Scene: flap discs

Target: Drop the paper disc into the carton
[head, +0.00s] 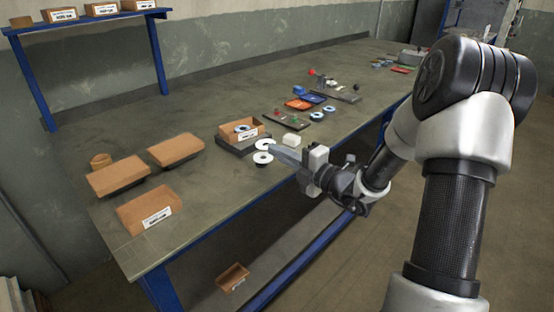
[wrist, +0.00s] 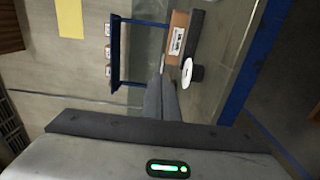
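A white paper disc (head: 265,145) with a dark centre is at the fingertips of my gripper (head: 274,151). In the wrist view it appears as a thin, pale, edge-on strip (wrist: 162,62) at the tips of the nearly closed fingers (wrist: 162,96). My gripper appears shut on its rim, above the table. An open brown carton (head: 256,129) with a white label stands just beyond, with a disc (head: 243,128) showing inside. The carton also shows in the wrist view (wrist: 178,32). A second white disc (head: 263,159) sits below the held one, on a dark support in the wrist view (wrist: 188,72).
Another labelled open carton (head: 133,212) and two brown boxes (head: 117,177) (head: 175,150) stand at the table's left. A pale block (head: 291,139) sits right of the near carton. Trays and small parts (head: 305,103) lie farther back. Bare tabletop (head: 215,185) lies left of my gripper.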

